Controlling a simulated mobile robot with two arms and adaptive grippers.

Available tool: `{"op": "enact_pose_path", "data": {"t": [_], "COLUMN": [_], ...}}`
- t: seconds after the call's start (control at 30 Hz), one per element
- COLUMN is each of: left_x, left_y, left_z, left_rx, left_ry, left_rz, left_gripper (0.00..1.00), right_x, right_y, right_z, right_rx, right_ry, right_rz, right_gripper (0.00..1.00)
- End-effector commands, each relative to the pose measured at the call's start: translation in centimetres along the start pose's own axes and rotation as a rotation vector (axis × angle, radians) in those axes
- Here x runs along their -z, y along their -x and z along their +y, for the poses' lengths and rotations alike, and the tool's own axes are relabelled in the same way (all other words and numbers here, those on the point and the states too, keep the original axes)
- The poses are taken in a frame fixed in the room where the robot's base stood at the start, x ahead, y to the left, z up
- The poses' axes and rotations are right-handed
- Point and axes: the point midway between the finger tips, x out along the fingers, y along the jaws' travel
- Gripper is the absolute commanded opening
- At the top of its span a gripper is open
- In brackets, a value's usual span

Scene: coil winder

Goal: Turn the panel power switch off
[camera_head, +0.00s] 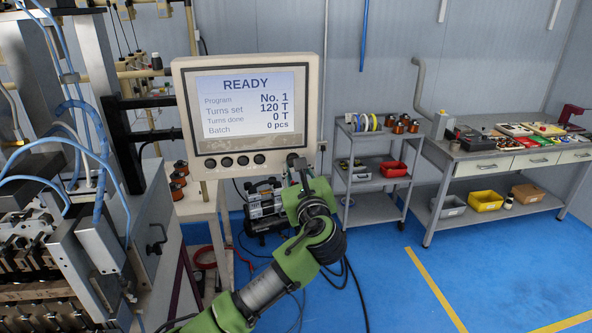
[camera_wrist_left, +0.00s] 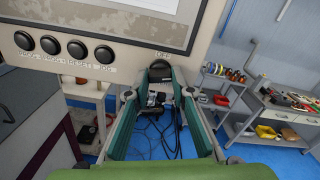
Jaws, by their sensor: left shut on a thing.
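The control panel (camera_head: 250,172) is a cream box with a lit screen (camera_head: 244,105) reading READY, Program No. 1, 120 T set, 0 T done, 0 pcs. My left gripper (camera_head: 297,162) is at the panel's lower right corner, in front of its lower edge. In the left wrist view, the gripper (camera_wrist_left: 160,74) has its fingertips drawn together just below an OFF label on the panel (camera_wrist_left: 120,73). It is shut on the dark power switch there. My right gripper is not in view.
Round black buttons (camera_head: 228,162) line the panel's lower edge, left of my gripper. The winding machine (camera_head: 60,220) with blue hoses stands at the left. A grey cart (camera_head: 370,170) and a workbench (camera_head: 490,160) stand behind on the right.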

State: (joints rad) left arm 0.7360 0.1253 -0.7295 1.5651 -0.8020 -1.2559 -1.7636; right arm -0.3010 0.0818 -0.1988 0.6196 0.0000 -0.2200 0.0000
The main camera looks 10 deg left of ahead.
Motion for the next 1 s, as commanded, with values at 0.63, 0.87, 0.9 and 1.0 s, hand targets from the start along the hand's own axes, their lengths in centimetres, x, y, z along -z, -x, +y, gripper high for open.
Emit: {"op": "enact_pose_path", "data": {"t": [0.63,0.87,0.9,1.0], "left_x": [0.3,0.3,0.3,0.3], "left_y": [0.0,0.0,0.0,0.0], "left_z": [0.1,0.1,0.1,0.1], "left_rx": [0.000,-0.001,0.000,-0.001], "left_ry": [0.620,0.838,0.875,0.963], "left_rz": [0.000,0.000,0.000,0.000], "left_gripper": [0.01,0.01,0.01,0.01], "right_x": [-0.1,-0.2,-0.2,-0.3], "right_y": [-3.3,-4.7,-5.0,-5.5], "right_z": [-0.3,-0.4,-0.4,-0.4], "right_rx": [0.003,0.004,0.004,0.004], "right_ry": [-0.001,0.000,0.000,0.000], "right_rz": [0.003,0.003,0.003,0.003], "right_gripper": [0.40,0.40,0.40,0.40]}}
